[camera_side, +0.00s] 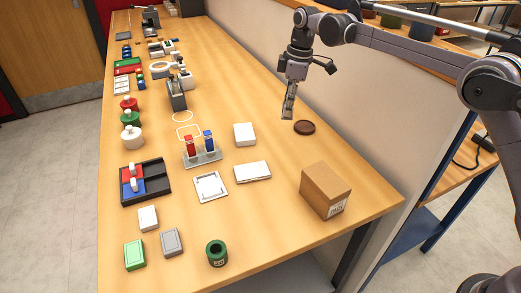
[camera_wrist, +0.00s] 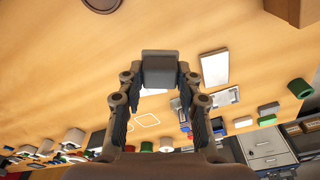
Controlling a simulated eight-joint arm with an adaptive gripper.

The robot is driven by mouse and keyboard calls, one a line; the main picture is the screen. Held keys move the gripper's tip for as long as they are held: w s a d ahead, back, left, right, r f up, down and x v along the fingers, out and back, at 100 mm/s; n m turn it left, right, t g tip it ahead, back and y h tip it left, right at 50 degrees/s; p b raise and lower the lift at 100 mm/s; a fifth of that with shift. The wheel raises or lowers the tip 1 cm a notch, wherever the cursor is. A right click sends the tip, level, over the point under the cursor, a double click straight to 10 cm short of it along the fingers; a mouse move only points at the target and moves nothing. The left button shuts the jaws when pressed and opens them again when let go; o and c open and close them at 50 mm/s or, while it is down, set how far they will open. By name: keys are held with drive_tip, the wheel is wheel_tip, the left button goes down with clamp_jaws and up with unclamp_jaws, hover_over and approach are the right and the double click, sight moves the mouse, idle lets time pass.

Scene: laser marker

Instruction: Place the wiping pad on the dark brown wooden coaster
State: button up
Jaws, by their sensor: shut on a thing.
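My gripper (camera_side: 288,112) hangs above the table, just left of and above the dark brown round coaster (camera_side: 304,127) in the side view. In the wrist view my gripper (camera_wrist: 158,88) is shut on a grey block, seemingly the wiping pad (camera_wrist: 160,67), held at the fingertips. The pad is hard to make out in the side view. The coaster lies flat and bare, and in the wrist view part of it (camera_wrist: 102,4) shows at the top edge, left of and apart from the pad.
A cardboard box (camera_side: 325,190) stands near the right front of the table. A white box (camera_side: 244,134), a rack with red and blue pieces (camera_side: 202,157) and a black tray (camera_side: 146,183) stand to the left. A partition (camera_side: 345,125) runs behind the coaster. Table around the coaster is clear.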

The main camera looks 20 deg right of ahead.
sight(304, 125)
drive_tip(key=w+d+f+m, duration=0.1)
drive_tip(key=w+d+m, duration=0.3)
drive_tip(key=d, duration=0.6)
drive_tip(key=shift+n, duration=0.4)
drive_tip(key=shift+w+f, duration=0.15)
drive_tip(key=shift+f, duration=1.25)
drive_tip(key=shift+w+f, duration=0.2)
drive_tip(key=shift+f, duration=1.15)
drive_tip(key=shift+w+f, duration=0.15)
drive_tip(key=shift+f, duration=1.25)
drive_tip(key=shift+f, duration=0.1)
drive_tip(key=o, duration=1.1)
